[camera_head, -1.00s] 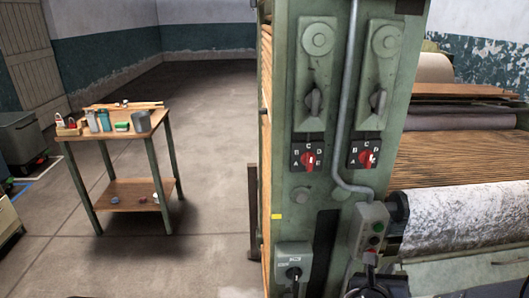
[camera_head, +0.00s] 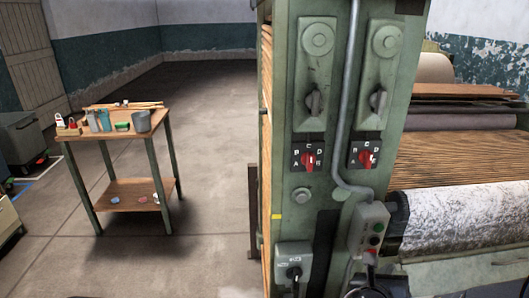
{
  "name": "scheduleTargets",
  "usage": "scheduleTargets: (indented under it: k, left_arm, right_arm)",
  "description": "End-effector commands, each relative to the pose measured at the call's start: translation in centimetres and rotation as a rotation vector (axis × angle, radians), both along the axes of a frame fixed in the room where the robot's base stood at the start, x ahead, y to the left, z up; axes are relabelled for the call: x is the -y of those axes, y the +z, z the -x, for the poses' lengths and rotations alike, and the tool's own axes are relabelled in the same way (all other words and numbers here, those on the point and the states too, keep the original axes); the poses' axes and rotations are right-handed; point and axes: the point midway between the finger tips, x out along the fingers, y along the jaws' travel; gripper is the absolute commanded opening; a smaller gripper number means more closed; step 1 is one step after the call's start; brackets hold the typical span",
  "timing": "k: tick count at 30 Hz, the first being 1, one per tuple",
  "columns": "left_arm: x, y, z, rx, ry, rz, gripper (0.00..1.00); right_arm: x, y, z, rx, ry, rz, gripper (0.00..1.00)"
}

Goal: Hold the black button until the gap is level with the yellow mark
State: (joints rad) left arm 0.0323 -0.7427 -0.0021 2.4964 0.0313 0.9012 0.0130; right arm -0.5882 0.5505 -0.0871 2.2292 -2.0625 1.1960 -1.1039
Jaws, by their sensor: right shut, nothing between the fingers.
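A small grey button box (camera_head: 369,229) hangs on the front of the green machine, at the end of a grey conduit. It carries small green, red and dark buttons. The black button (camera_head: 372,252) seems to be the lowest, but it is too small to be sure. My right gripper (camera_head: 371,268) is shut and empty, with its dark tip close under the box's lower end. I cannot tell whether it touches the button. The yellow mark (camera_head: 276,216) is on the machine's left front edge. I cannot make out the gap clearly. My left gripper is not in view.
Two red rotary switches (camera_head: 309,159) (camera_head: 366,158) and a grey switch box (camera_head: 293,267) sit on the machine front. A white-speckled roller (camera_head: 447,217) lies right of the button box. A small wooden table (camera_head: 137,137) with tins stands at left, with open floor between.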

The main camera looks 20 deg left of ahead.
Motion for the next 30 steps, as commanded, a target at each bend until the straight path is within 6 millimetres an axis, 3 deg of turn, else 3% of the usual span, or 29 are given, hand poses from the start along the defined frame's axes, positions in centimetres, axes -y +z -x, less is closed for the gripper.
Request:
scheduleTargets:
  k: [23,26,30]
  left_arm:
    - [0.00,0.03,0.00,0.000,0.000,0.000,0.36]
    - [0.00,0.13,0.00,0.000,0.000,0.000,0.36]
    - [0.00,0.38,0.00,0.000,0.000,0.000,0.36]
  right_arm:
    - [0.01,0.01,0.03,0.009,-0.007,-0.020,0.00]
    - [0.06,0.01,0.14,0.041,-0.033,-0.095,0.00]
    - [0.20,-0.06,0.45,0.134,-0.109,-0.319,0.00]
